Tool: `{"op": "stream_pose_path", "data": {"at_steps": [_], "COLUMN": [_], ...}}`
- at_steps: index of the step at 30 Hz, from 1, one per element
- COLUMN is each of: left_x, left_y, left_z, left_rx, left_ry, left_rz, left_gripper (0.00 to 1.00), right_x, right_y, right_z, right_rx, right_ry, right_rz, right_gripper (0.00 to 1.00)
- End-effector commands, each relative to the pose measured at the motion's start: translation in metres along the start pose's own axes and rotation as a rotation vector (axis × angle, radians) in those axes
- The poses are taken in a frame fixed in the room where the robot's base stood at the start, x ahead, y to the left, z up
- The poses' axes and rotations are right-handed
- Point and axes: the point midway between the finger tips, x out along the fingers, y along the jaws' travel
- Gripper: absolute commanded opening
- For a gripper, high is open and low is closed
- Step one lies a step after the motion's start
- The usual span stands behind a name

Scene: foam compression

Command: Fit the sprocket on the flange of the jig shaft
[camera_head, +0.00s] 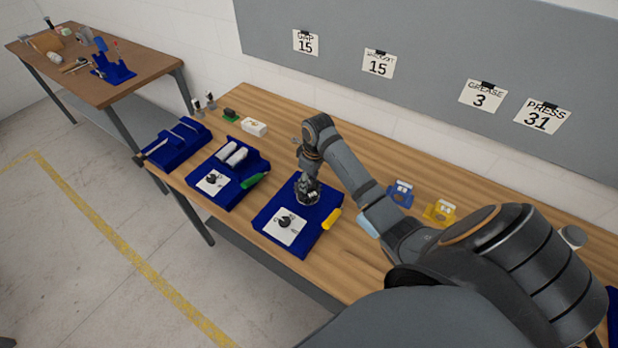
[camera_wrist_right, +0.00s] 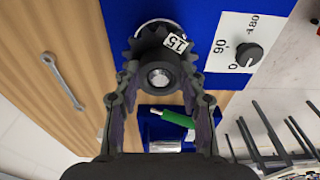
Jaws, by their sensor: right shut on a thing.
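The dark toothed sprocket (camera_wrist_right: 158,52) with a white "15" tag shows in the wrist view, between the fingers of my right gripper (camera_wrist_right: 160,84). The gripper is shut on it. A bright round metal end, seemingly the shaft, shows in the sprocket's centre. Part of a pale round rim, perhaps the flange, shows behind the sprocket; I cannot tell whether they touch. In the head view my right gripper (camera_head: 308,190) points down over the blue jig (camera_head: 270,222), which has a white dial plate (camera_head: 287,226). The gripper hides most of the shaft there. My left gripper is not in view.
Two more blue fixtures stand to the left, one with a green-handled tool (camera_head: 254,181). A yellow handle (camera_head: 332,218) lies by the jig's right edge. A wrench (camera_wrist_right: 64,80) lies on the wooden bench. Blue and yellow brackets (camera_head: 400,192) stand right of my forearm.

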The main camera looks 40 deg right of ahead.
Motion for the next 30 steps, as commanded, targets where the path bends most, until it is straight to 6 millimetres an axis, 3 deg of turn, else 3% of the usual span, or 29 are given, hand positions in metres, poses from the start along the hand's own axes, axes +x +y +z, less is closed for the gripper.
{"op": "stream_pose_path", "data": {"at_steps": [30], "left_x": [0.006], "left_y": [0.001], "left_z": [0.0], "left_rx": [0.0], "left_ry": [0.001], "left_rz": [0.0], "left_gripper": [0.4], "right_x": [0.02], "right_y": [0.0], "right_z": [0.002], "right_rx": [0.0], "right_ry": [0.001], "right_rz": [0.0], "right_gripper": [0.0]}}
